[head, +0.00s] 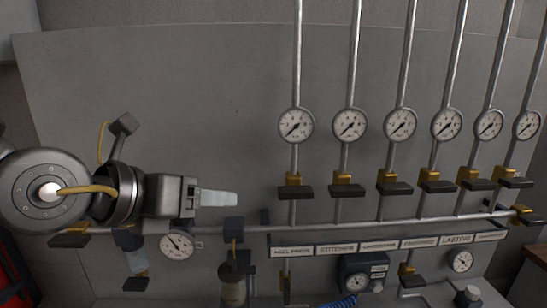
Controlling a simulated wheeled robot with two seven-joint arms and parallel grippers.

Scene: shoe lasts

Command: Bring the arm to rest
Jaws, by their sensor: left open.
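My left arm comes in from the left edge in the head view. Its gripper (226,198) points right, in front of the grey panel (190,80), with pale fingers seen nearly edge-on. The gripper is open and nothing shows between its fingers. In the picture it lies above the horizontal pipe and left of the first vertical pipe. I cannot tell its distance from the panel. My right gripper is not in view.
Several round gauges (296,125) sit on vertical pipes, with dark-handled yellow valves (343,190) below. A horizontal pipe (360,229) and a label strip (390,244) run underneath. A small gauge (176,245) is below my gripper. The panel's upper left is bare.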

